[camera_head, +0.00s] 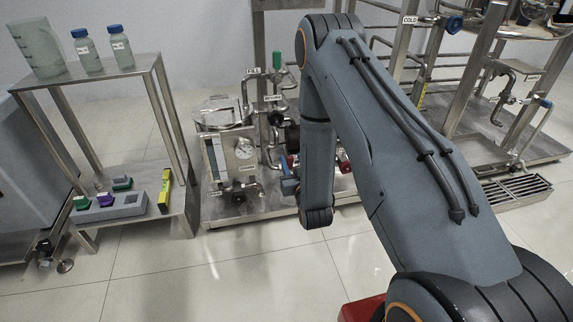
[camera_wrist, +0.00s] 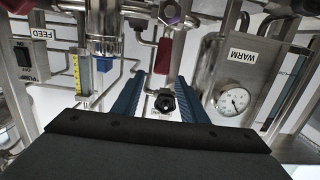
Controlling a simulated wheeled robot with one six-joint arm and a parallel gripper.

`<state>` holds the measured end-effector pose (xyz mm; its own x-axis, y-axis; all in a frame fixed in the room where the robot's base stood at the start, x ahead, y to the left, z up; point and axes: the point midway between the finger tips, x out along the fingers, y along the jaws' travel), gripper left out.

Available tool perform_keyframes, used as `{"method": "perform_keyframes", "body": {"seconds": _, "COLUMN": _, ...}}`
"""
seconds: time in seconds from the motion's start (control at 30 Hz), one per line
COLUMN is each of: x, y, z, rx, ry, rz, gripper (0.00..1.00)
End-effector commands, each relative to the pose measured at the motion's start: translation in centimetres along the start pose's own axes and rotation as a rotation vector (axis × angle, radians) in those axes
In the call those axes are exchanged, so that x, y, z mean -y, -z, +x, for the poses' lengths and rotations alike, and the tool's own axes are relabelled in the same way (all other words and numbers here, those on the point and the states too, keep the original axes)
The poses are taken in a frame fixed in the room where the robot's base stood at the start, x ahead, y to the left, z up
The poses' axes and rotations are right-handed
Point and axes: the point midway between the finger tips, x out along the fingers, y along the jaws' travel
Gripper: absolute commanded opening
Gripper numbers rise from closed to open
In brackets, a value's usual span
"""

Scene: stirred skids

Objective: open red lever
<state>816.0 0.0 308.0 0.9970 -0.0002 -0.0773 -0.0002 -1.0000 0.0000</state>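The red lever (camera_wrist: 163,57) shows in the wrist view as a narrow red handle near the middle, just ahead of the gap between my fingertips. My gripper (camera_wrist: 162,76) has two blue fingers spread apart with nothing held; the lever appears close to their tips, and I cannot tell the exact depth. My arm hides much of that area.
A dial gauge (camera_wrist: 234,100) and a black knob (camera_wrist: 165,102) are close by in the wrist view. The steel skid (camera_head: 236,206) has crowded pipes and valves. A shelf stand (camera_head: 150,62) with bottles stands left; tiled floor (camera_head: 170,270) in front is clear.

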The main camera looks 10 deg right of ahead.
Motion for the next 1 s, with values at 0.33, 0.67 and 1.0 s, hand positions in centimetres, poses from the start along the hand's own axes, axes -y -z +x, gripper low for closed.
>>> {"method": "perform_keyframes", "body": {"seconds": 0.33, "x": 0.0, "y": -2.4, "z": 0.7, "rx": -0.081, "ry": 0.0, "rz": 0.0, "gripper": 0.39}}
{"method": "perform_keyframes", "body": {"seconds": 0.67, "x": 0.0, "y": -2.0, "z": 5.5, "rx": -0.081, "ry": 0.0, "rz": 0.0, "gripper": 0.39}}
{"method": "perform_keyframes", "body": {"seconds": 1.0, "x": 0.0, "y": -1.7, "z": 7.7, "rx": -0.078, "ry": 0.0, "rz": 0.0, "gripper": 0.39}}
